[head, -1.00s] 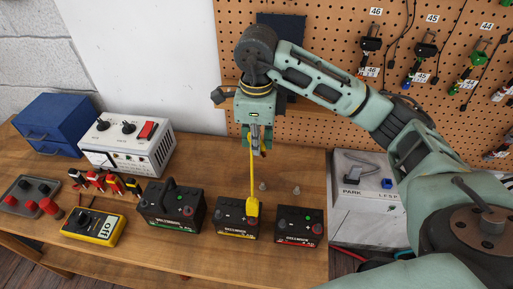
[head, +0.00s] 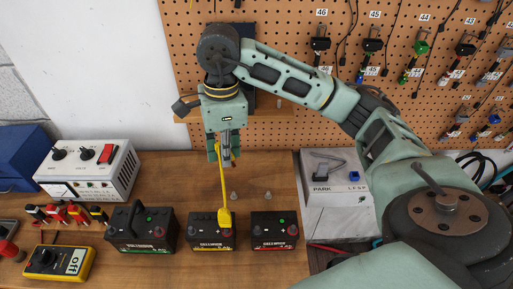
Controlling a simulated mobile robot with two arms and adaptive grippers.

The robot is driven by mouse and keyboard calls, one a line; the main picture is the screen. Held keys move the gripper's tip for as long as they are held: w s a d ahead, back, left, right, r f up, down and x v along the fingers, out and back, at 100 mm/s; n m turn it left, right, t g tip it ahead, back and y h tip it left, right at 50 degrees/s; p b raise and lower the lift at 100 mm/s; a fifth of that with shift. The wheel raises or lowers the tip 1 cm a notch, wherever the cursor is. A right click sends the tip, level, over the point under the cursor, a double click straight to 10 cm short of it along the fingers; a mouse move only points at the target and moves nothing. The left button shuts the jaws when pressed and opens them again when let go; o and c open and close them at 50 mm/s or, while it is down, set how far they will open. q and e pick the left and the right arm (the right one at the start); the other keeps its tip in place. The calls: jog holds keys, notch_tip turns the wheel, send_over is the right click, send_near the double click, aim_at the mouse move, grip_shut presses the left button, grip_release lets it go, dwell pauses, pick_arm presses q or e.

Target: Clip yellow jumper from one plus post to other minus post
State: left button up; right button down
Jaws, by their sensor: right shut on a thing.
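Three dark batteries stand in a row on the bench: a green-striped one (head: 143,240) at left, a yellow-striped one (head: 205,243) in the middle and a red-striped one (head: 275,243) at right. The yellow jumper (head: 222,185) runs down from my right gripper (head: 227,158) to its yellow clip (head: 225,216) at the right end of the middle battery's top. That clip covers the post under it. My right gripper points down above the middle battery, shut on the jumper's upper end. The held end is partly hidden by the fingers. My left gripper is out of view.
A white power supply (head: 88,171), a yellow multimeter (head: 58,263) and several red, black and yellow clips (head: 68,214) stand at left. Two small grey cones (head: 235,196) stand behind the batteries. A pegboard (head: 330,100) with hanging leads rises behind.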

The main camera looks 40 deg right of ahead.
jog(key=s+n+g+y+b, duration=0.1)
jog(key=s+n+y+b, duration=0.1)
jog(key=s+n+b, duration=0.4)
jog(key=n+g, duration=0.3)
jog(key=n, duration=0.6)
send_over(258, 227)
notch_tip(258, 227, down, 3)
jog(key=b, duration=0.4)
jog(key=shift+a+f, duration=0.1)
jog(key=shift+f, duration=0.05)
jog(key=shift+f+b, duration=0.75)
jog(key=shift+f, duration=0.1)
jog(key=shift+f+b, duration=1.05)
jog(key=shift+b, duration=0.05)
jog(key=c, duration=2.1)
grip_release()
jog(key=shift+r, duration=0.15)
jog(key=o, duration=0.4)
jog(key=shift+c, duration=0.2)
